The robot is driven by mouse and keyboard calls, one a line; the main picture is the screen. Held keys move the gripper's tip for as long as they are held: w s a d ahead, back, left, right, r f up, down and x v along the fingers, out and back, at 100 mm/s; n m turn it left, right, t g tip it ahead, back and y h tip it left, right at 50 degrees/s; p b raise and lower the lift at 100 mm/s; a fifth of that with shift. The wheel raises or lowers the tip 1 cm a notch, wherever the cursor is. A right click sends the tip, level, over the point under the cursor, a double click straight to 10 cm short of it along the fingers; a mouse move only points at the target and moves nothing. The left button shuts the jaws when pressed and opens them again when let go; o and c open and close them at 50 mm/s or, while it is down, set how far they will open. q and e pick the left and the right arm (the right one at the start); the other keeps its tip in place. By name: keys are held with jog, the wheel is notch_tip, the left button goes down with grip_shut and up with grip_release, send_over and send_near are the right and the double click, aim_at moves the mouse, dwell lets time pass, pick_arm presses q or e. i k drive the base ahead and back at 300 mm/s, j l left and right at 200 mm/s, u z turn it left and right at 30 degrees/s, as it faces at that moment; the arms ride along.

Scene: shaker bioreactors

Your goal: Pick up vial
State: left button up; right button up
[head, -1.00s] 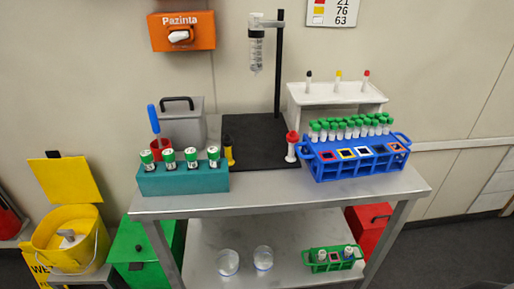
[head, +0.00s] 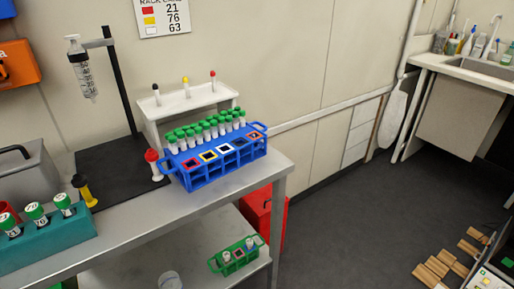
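Several green-capped vials (head: 208,127) stand upright in the blue rack (head: 222,167) on the metal table's right end. A teal rack (head: 45,240) at the lower left holds large green-capped vials (head: 37,213) with numbered labels. A small green rack (head: 238,258) on the lower shelf holds a few more vials (head: 226,257). Neither of my grippers shows in the head view.
The metal table (head: 150,212) carries a stand with a syringe (head: 82,70) and a white shelf (head: 195,100) with three thin tubes. A red box (head: 262,215) stands beside the table. Wooden blocks (head: 440,265) lie at the lower right. The floor (head: 350,215) between is open.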

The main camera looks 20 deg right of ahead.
aim_at(8, 224)
jog(key=z, duration=0.15)
jog(key=u, duration=1.25)
